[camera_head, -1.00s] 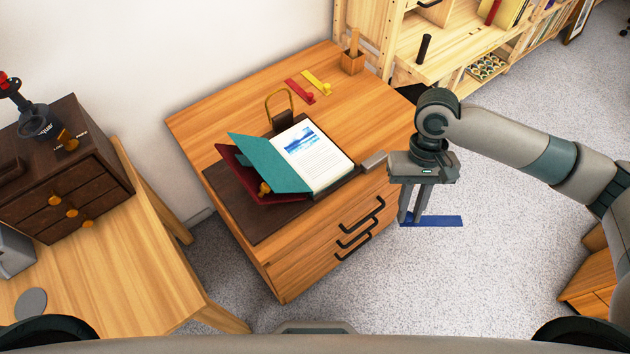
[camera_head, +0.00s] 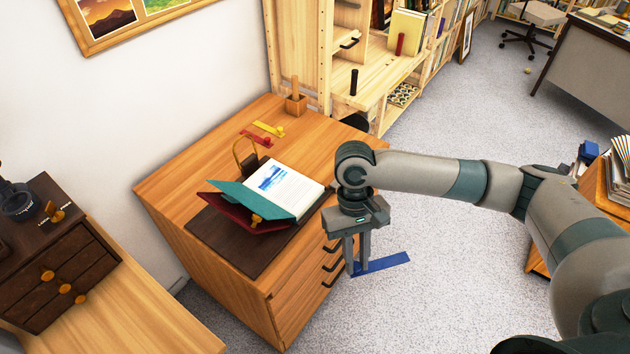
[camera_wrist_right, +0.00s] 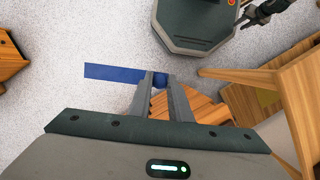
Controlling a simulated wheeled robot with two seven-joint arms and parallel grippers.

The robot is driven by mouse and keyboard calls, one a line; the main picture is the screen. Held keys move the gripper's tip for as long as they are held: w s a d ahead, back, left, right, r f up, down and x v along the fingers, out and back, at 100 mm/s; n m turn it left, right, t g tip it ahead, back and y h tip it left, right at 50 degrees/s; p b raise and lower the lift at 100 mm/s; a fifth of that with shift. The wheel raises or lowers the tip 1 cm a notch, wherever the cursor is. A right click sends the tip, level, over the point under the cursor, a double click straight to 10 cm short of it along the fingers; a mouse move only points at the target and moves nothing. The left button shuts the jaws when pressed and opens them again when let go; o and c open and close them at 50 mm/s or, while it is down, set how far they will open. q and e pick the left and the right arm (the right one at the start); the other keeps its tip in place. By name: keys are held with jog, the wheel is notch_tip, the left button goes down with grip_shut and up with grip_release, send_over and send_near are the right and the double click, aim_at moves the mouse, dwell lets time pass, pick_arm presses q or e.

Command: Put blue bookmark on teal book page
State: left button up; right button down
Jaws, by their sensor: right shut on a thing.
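My right gripper (camera_head: 357,268) points down beside the right front edge of the wooden desk, over the floor. It is shut on the blue bookmark (camera_head: 385,262), a flat strip that sticks out to the right. The open book has a teal page (camera_head: 262,197) on the left and a white printed page (camera_head: 283,188) on the right. It rests on a dark board on the desk, left of the gripper. My left gripper is not in view.
The desk top (camera_head: 180,180) also bears a red bookmark (camera_head: 258,138), a yellow bookmark (camera_head: 267,128) and a small wooden holder (camera_head: 296,103). A gold loop (camera_head: 245,152) stands behind the book. A dark drawer chest (camera_head: 50,265) is at left, shelves (camera_head: 375,75) behind.

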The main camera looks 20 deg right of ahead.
pick_arm(q)
jog(key=shift+w+d, duration=0.1)
jog(key=shift+d, duration=0.1)
jog(key=o, duration=0.5)
pick_arm(e)
jog(key=shift+w+n, duration=0.3)
jog(key=shift+w, duration=0.1)
pick_arm(q)
jog(key=shift+a+r+p, duration=0.15)
jog(key=shift+r+p, duration=1.45)
jog(key=shift+p, duration=0.05)
jog(key=shift+a+r+p, duration=0.1)
jog(key=shift+r+p, duration=1.5)
pick_arm(e)
jog(key=w+a+n+t+h, duration=0.1)
jog(key=w+n+t, duration=0.4)
jog(key=w+n, duration=1.8)
jog(key=shift+w+r+n+t+h, duration=0.35)
jog(key=shift+r+n+h, duration=0.1)
jog(key=shift+n+h, duration=0.45)
jog(key=shift+a, duration=0.1)
